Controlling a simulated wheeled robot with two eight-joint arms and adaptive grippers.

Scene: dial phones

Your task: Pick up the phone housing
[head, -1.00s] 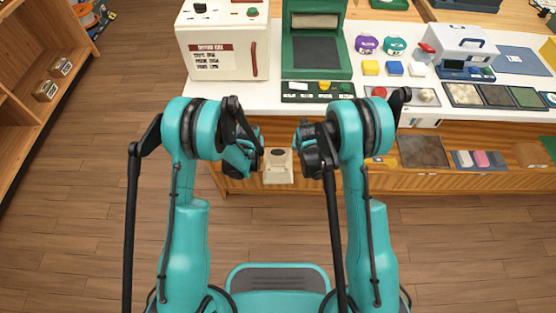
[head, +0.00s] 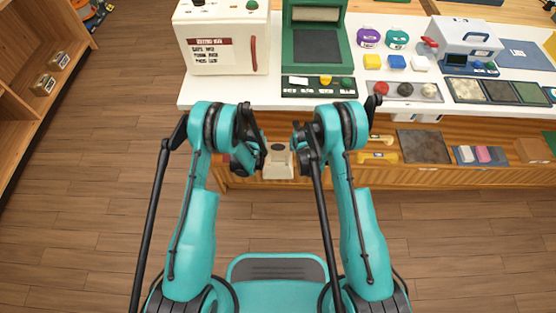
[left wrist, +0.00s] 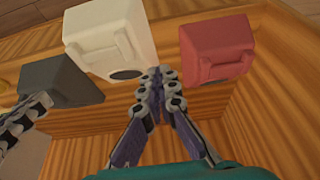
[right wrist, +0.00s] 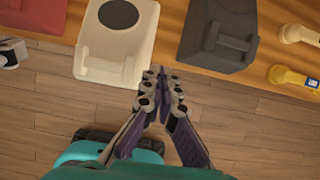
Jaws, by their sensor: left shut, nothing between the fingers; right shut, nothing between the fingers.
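A cream phone housing (head: 279,164) with a dark round dial spot is on the lower shelf, between my two grippers. In the left wrist view, the cream housing (left wrist: 112,40) is just beyond my left fingertips (left wrist: 158,78), with a red housing (left wrist: 217,48) to the right and a dark grey one (left wrist: 55,82) to the left. In the right wrist view, the cream housing (right wrist: 118,40) is left of my right fingertips (right wrist: 161,80) and the grey housing (right wrist: 218,38) is right of them. Both grippers are shut and empty. In the head view, the arms mostly hide the fingers.
Above the shelf is a white counter (head: 350,100) with a cream machine (head: 222,38) and a green press (head: 316,45). Handsets, one yellow (head: 377,157), and a brown tray (head: 424,147) are on the shelf to the right. Wood floor lies open in front.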

